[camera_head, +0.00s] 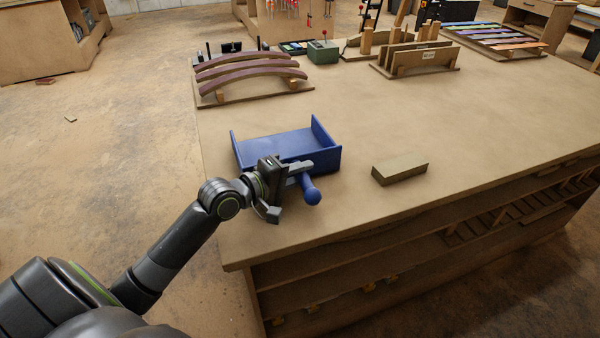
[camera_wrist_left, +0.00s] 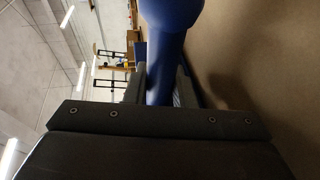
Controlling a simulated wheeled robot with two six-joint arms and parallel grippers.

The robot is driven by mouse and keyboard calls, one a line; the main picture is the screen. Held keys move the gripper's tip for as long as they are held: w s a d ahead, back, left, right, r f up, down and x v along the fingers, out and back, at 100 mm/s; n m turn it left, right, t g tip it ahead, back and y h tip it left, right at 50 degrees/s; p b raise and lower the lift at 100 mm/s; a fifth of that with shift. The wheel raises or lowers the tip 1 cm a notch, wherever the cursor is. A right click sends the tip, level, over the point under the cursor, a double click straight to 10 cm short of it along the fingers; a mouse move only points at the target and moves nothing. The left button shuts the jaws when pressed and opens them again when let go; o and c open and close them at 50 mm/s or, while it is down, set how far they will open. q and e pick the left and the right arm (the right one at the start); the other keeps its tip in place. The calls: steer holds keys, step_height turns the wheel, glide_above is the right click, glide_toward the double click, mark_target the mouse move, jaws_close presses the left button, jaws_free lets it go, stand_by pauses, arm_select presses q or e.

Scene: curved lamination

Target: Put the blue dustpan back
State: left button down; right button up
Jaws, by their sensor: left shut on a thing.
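The blue dustpan (camera_head: 277,149) is at the near left part of the workbench top, with its open tray toward the back and its handle toward the near edge. My left gripper (camera_head: 300,172) is shut on the dustpan's handle, and the rounded handle end sticks out past the fingers. In the left wrist view the blue handle (camera_wrist_left: 166,60) runs between the fingers. I cannot tell whether the pan touches the bench top. My right gripper is in neither view.
A brown block (camera_head: 399,169) lies on the bench (camera_head: 480,130) right of the dustpan. Curved laminated strips (camera_head: 250,73) on a form stand behind it. A wooden rack (camera_head: 420,60), a green box (camera_head: 323,52) and a panel of coloured strips (camera_head: 495,37) line the back. The middle right is clear.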

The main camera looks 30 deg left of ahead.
arm_select(q)
steer(key=c, duration=1.2)
jaws_free()
steer(key=shift+r, duration=0.1)
steer(key=p+v, duration=0.3)
steer(key=v, duration=0.7)
steer(key=shift+s+a+r, duration=0.1)
steer(key=shift+s+a, duration=0.05)
steer(key=shift+s, duration=0.2)
steer(key=shift+s+a+r+p, duration=0.1)
steer(key=shift+s+a+p, duration=0.2)
steer(key=shift+s, duration=0.3)
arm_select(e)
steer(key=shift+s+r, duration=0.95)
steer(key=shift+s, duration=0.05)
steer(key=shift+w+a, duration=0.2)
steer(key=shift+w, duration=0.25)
